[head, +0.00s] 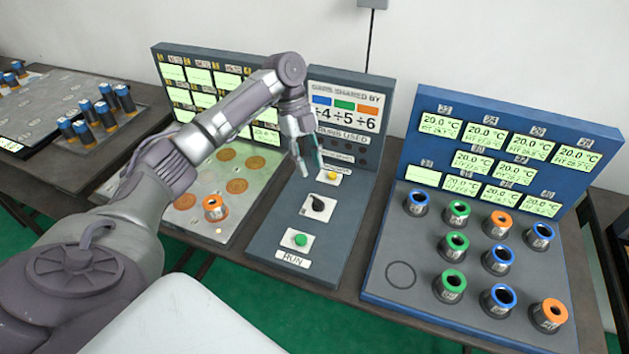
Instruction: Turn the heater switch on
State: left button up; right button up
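A black rotary knob (319,207) sits on a white plate in the middle of the grey control panel (345,222). It is the only switch-like knob I see there, and no heater label is readable. A yellow button (332,176) lies above it and a green button (300,240) marked RUN below it. My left gripper (312,172) points down over the upper part of this panel, just left of the yellow button and above the knob in the picture. Its fingers are apart with nothing between them. My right gripper is out of view.
A blue station (381,262) with several coloured cups and temperature displays stands to the right. Left, behind my arm, is a plate (235,205) with copper discs and one orange cup (214,208). Several blue-topped cylinders (104,114) stand at the far left.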

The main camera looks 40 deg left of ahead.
pick_arm(q)
jog(key=v, duration=0.2)
jog(key=shift+a+r, duration=0.1)
jog(key=shift+r, duration=0.2)
jog(key=shift+r, duration=0.1)
